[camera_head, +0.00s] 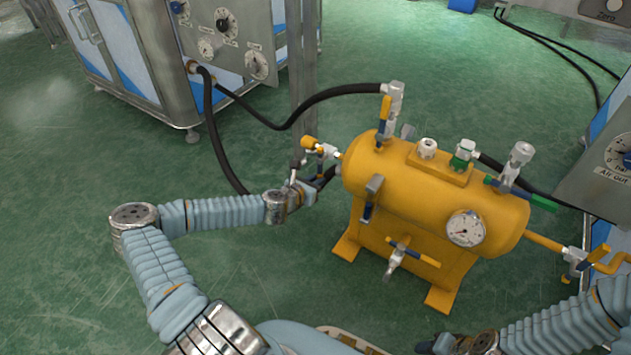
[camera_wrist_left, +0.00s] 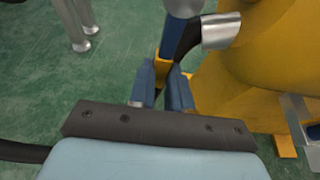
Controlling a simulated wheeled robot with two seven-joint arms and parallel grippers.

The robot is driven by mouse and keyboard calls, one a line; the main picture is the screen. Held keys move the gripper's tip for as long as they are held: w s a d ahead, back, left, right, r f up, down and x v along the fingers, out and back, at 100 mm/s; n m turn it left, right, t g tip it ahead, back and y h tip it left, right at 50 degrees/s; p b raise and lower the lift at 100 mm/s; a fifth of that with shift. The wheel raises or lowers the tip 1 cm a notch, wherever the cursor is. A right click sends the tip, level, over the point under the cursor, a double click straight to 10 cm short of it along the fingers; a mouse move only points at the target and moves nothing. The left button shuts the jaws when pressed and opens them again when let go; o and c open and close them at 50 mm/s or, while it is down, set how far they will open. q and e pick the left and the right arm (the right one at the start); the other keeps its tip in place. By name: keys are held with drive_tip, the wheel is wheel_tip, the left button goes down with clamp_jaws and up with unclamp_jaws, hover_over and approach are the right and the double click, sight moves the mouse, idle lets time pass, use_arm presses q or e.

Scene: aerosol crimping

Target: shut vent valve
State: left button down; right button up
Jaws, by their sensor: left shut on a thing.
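The yellow tank (camera_head: 433,185) stands on two feet on the green floor, with several valves on it. A small valve (camera_head: 325,152) with a yellow-ended handle sits at the tank's left end. My left gripper (camera_head: 305,183) is at that end, just below this valve. In the left wrist view, its blue fingers (camera_wrist_left: 164,88) are shut on a yellow and blue handle (camera_wrist_left: 163,70), beside the tank's side. I cannot tell from the frames how far the handle is turned. My right gripper (camera_head: 438,345) is partly cut off at the bottom edge.
A pressure gauge (camera_head: 465,228) and a blue-handled valve (camera_head: 397,257) face me on the tank. A black hose (camera_head: 300,119) runs from the left cabinet (camera_head: 228,35) to the tank's top. Another cabinet (camera_head: 605,170) stands at the right. Floor at the left is clear.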

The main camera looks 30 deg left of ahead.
use_arm(q)
drive_tip(key=shift+d+f, duration=0.1)
drive_tip(key=shift+d, duration=0.05)
drive_tip(key=c, duration=1.1)
unclamp_jaws()
drive_tip(key=shift+o, duration=0.2)
drive_tip(key=p+v, duration=0.2)
drive_tip(key=v, duration=1.2)
drive_tip(key=shift+w+p, duration=0.1)
drive_tip(key=shift+p, duration=0.2)
drive_tip(key=s+d+f+m+g+h+p, duration=0.1)
drive_tip(key=s+d+m+g+h+p, duration=0.15)
drive_tip(key=d+m, duration=0.65)
drive_tip(key=s+d+f+m+g+h+p, duration=0.25)
drive_tip(key=d+m+g+h, duration=0.2)
drive_tip(key=d, duration=0.85)
drive_tip(key=s+d+m+g+y+p, duration=0.1)
drive_tip(key=s+m, duration=0.4)
drive_tip(key=m, duration=0.5)
drive_tip(key=s+r+m+g+y+p, duration=0.1)
drive_tip(key=s+m+g+y+p, duration=0.2)
drive_tip(key=m, duration=0.7)
drive_tip(key=s+g, duration=0.1)
drive_tip(key=s, duration=0.1)
drive_tip(key=shift+s+d+r+g+p, duration=0.2)
drive_tip(key=shift+s+d+g+p, duration=0.1)
drive_tip(key=shift+s+d+g, duration=0.1)
